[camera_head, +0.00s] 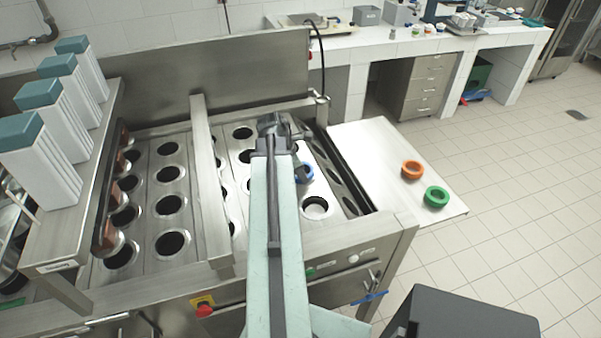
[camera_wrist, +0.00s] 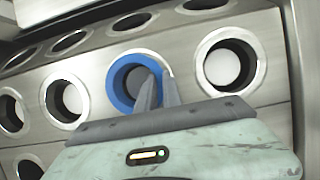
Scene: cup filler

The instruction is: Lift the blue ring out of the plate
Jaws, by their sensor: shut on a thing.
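The blue ring (camera_wrist: 119,84) is at one of the round holes in the metal plate (camera_wrist: 197,110) in the wrist view. A bright metal rim shows behind its upper right edge. My gripper (camera_wrist: 158,82) is shut on the right side of the ring's wall, and its fingers hide that part. In the head view the blue ring (camera_head: 306,175) shows just right of my arm, which hides its left part and the fingertips. I cannot tell whether the ring sits fully in the hole or is slightly raised.
An orange ring (camera_head: 412,170) and a green ring (camera_head: 436,196) lie on the pale side shelf (camera_head: 375,150) at the right. A metal crossbar (camera_head: 211,180) runs over the plate left of my arm.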

